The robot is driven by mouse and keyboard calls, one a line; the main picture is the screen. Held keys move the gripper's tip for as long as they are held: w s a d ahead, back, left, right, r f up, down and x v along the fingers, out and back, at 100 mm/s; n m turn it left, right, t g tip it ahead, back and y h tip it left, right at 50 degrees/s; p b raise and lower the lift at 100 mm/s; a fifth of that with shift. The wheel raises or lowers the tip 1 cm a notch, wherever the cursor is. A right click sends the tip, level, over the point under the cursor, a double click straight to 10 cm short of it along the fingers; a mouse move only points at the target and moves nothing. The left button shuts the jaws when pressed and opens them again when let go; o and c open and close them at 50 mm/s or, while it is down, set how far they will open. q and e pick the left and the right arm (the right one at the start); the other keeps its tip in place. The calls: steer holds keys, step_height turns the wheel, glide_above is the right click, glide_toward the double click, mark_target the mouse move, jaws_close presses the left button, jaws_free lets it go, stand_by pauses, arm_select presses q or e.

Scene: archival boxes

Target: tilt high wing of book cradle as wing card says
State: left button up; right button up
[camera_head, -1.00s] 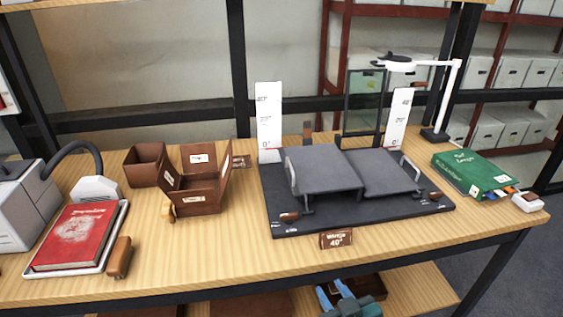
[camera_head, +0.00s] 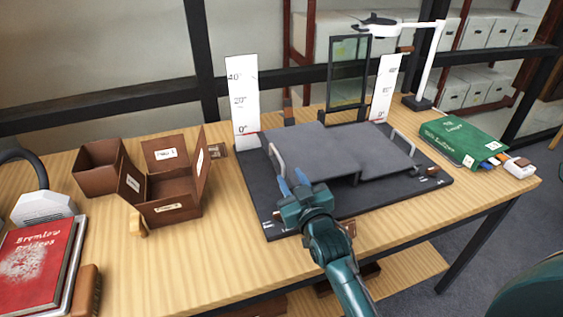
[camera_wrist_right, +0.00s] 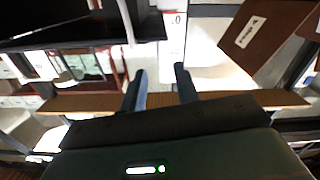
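The book cradle has a dark base (camera_head: 335,212) and two flat grey wings. The left wing (camera_head: 312,155) stands higher than the right wing (camera_head: 378,150); both look near level. A light handle (camera_head: 277,160) is on the left wing's left edge. White scale boards, left (camera_head: 243,100) and right (camera_head: 388,85), carry degree figures, with red marks at 0°. My right gripper (camera_head: 291,182) is open and empty at the cradle's front left, close to the handle; contact is unclear. Its parted fingers show in the right wrist view (camera_wrist_right: 161,88). The wing card is hidden behind my arm. My left gripper is out of view.
Brown boxes (camera_head: 167,211) stand left of the cradle. A red book (camera_head: 35,262) lies at the left front. Bare wood shows between the brown boxes and the cradle.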

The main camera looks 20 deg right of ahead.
mark_target(282, 161)
steer(key=w, duration=0.7)
steer(key=shift+a, duration=0.15)
steer(key=shift+c, duration=0.5)
jaws_close()
